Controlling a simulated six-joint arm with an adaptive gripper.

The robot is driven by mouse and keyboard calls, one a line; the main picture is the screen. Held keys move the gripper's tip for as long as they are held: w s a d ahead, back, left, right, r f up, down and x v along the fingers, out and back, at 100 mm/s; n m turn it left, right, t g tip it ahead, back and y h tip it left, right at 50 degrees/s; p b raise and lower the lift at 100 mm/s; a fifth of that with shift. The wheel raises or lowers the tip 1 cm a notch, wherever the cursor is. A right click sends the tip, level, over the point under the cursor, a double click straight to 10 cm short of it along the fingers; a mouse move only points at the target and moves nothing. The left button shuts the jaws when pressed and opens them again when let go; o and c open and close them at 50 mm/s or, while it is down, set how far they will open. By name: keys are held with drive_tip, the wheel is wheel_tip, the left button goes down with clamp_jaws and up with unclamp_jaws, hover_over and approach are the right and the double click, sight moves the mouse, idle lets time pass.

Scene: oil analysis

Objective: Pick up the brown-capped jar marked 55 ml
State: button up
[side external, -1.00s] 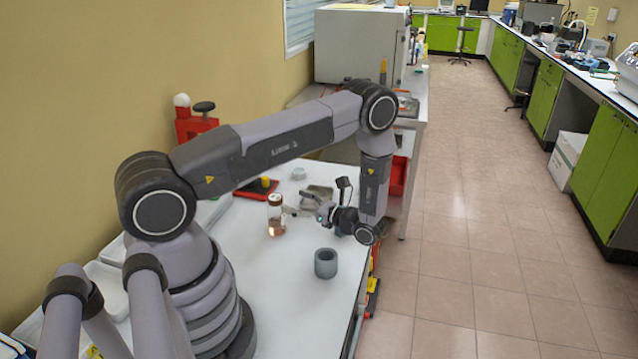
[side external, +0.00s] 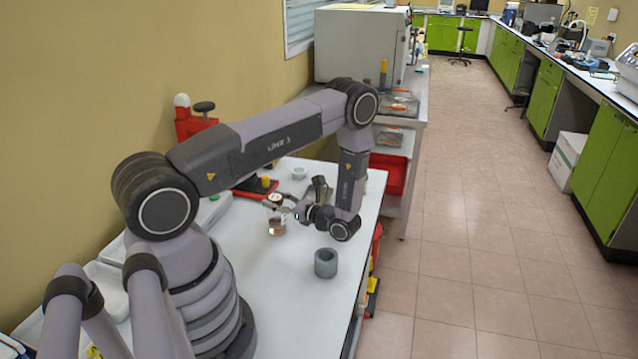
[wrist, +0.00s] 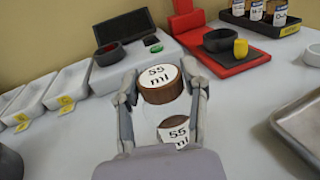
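The brown-capped jar (side external: 277,224) stands upright on the white table in the side view. In the wrist view its cap (wrist: 162,94) has a white top reading "55 ml", and a "55 ml" label (wrist: 174,133) shows on its clear body. My gripper (side external: 277,207) is at the jar's upper part, reaching in from the right. In the wrist view my gripper (wrist: 161,84) has one finger on each side of the jar, with narrow gaps beside the cap. The fingers look open around it. The lower parts of the jar are partly hidden by my gripper.
A grey hollow cylinder (side external: 326,264) stands on the table near my wrist. A metal tray (wrist: 284,122) lies to the right in the wrist view. Behind are a grey device (wrist: 108,72), a red stand (wrist: 226,66) and a rack of jars (wrist: 262,25). White trays (wrist: 70,92) lie left.

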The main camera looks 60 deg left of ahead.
clamp_jaws()
drive_tip(key=shift+r, duration=0.1)
